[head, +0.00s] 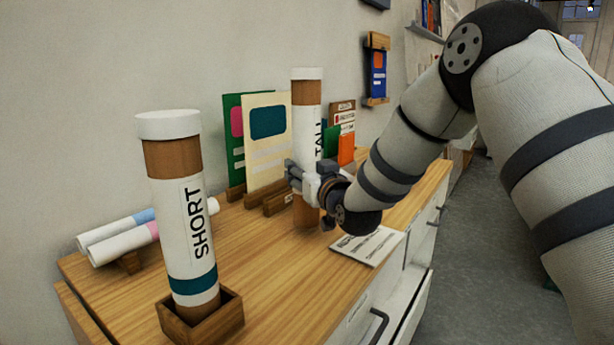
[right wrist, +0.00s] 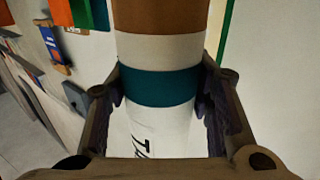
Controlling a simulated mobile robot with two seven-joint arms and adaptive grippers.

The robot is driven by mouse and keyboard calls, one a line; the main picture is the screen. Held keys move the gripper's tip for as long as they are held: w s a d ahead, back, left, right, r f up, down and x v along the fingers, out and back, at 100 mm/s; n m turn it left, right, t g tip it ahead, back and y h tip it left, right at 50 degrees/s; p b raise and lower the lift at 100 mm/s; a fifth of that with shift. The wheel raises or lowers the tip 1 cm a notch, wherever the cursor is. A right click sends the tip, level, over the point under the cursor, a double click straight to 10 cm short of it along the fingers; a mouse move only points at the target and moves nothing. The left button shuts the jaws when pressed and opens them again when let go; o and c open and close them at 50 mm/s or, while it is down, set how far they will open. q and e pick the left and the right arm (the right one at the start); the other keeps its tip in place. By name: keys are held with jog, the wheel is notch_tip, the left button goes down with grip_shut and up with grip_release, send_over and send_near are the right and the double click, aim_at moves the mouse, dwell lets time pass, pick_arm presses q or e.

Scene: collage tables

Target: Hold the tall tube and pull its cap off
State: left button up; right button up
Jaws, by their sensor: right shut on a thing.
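The tall tube (head: 305,125), brown with a white label lettered TALL, is upright near the back of the wooden table. Its white cap (head: 307,73) is on its top end. My right gripper (head: 302,178) is shut on the tube's lower part. In the right wrist view, the tube (right wrist: 160,47) fills the space between the two fingers (right wrist: 160,100), which sit by its teal band. The gripper partly hides the lower tube, and I cannot tell whether its foot touches the table. My left gripper is not in view.
The short tube (head: 195,225), with a white cap, stands in a wooden holder (head: 225,322) at front left. Rolled papers (head: 115,235) lie behind it. Cards (head: 265,140) in wooden stands are behind the tall tube. A printed sheet (head: 368,246) lies right of it on the table (head: 270,260).

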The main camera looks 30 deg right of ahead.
aim_at(315, 145)
jog(key=s+r, duration=0.1)
jog(key=r, duration=0.1)
jog(key=s+r, duration=0.1)
jog(key=r, duration=0.1)
jog(key=s+r+p, duration=0.1)
jog(key=r, duration=0.1)
jog(key=shift+s+d, duration=0.1)
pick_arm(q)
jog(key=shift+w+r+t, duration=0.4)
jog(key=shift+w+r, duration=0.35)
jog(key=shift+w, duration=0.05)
pick_arm(e)
jog(key=s+d+r, duration=0.1)
jog(key=s+r, duration=0.4)
jog(key=s, duration=0.6)
jog(key=o, duration=0.5)
jog(key=shift+w+r, duration=0.1)
grip_shut()
